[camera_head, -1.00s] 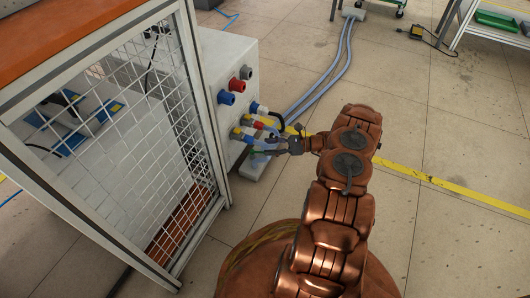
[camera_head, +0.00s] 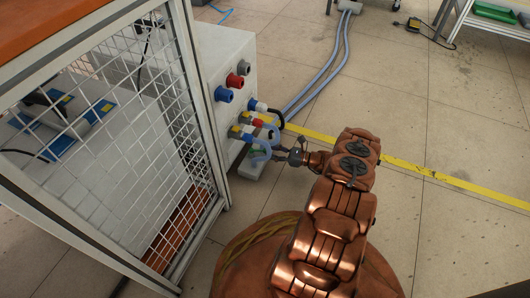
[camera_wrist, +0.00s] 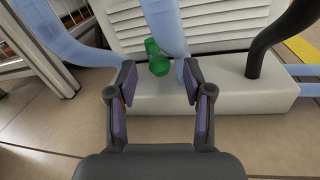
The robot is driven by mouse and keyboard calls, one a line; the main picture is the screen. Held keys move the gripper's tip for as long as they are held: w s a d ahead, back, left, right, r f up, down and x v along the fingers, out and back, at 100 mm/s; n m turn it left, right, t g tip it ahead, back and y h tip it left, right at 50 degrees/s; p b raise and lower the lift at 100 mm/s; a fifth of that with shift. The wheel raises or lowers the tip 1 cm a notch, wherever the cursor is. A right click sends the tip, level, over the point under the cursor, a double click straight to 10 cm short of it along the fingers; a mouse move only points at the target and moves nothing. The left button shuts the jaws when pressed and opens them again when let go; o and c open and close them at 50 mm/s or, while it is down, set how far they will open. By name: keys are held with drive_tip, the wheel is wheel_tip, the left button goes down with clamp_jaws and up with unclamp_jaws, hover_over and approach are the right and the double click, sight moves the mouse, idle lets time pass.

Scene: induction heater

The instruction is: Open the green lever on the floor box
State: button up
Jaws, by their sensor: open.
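The green lever (camera_wrist: 157,58) shows in the wrist view, a small green handle at the top of the white floor box (camera_wrist: 228,92), just left of a blue hose. My gripper (camera_wrist: 158,82) is open, its two dark fingers with purple pads spread apart, and nothing is held between them. The lever lies ahead of the gap between the fingertips, a little left of centre. In the head view my gripper (camera_head: 278,155) is beside the low floor box (camera_head: 257,168).
Blue hoses (camera_wrist: 165,25) and a black hose (camera_wrist: 262,45) rise close around the floor box. The white cabinet (camera_head: 240,65) with coloured sockets and a mesh-sided frame (camera_head: 130,130) stand to the left. Open floor lies to the right.

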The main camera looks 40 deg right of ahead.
sight(266, 150)
drive_tip(key=shift+b+x, duration=0.4)
drive_tip(key=shift+x, duration=1.1)
drive_tip(key=shift+c, duration=0.2)
clamp_jaws()
